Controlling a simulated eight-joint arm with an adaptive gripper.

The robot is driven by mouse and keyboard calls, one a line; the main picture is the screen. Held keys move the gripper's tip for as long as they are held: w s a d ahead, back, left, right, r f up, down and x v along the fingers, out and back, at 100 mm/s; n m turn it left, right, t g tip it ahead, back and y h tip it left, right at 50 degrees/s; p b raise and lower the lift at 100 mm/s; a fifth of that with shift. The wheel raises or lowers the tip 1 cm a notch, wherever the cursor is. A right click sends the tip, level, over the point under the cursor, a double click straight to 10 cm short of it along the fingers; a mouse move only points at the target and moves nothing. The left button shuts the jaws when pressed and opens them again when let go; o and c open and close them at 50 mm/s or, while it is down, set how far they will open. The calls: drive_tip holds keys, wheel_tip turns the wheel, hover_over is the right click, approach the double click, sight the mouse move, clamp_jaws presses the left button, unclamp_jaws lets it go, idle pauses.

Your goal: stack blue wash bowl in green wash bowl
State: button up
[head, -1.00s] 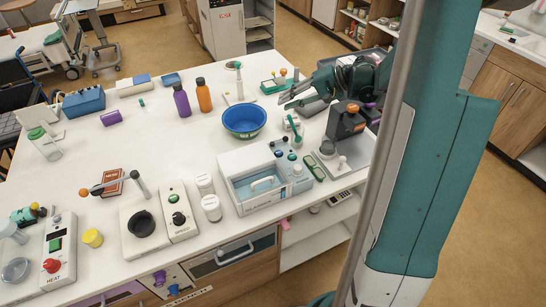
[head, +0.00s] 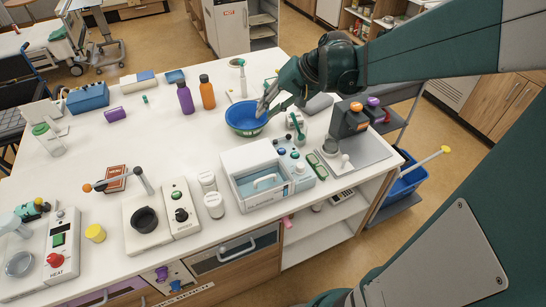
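The blue wash bowl (head: 241,115) is upright near the middle of the far half of the white table. A green edge, apparently the green wash bowl (head: 247,133), shows just beneath it; the blue bowl seems to sit in it, and most of the green one is hidden. My gripper (head: 265,106) is at the right rim of the blue bowl, with its fingers over or beside that rim. Whether the fingers touch or pinch the rim cannot be made out.
Purple (head: 185,97) and orange (head: 207,92) bottles stand left of the bowls. A white basin device (head: 268,178) with knobs is in front. A grey-based stand (head: 350,125) is at the right.

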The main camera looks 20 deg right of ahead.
drive_tip(key=s+a+n+t+h, duration=0.1)
drive_tip(key=s+a, duration=0.3)
drive_tip(key=s, duration=0.7)
drive_tip(key=s+a+r+n+t+h, duration=0.1)
drive_tip(key=s+a+n+h, duration=0.2)
drive_tip(key=s, duration=0.7)
drive_tip(key=shift+s+a+r+n+h, duration=0.25)
drive_tip(key=shift+s+a+n+h, duration=0.15)
drive_tip(key=shift+n+h, duration=0.15)
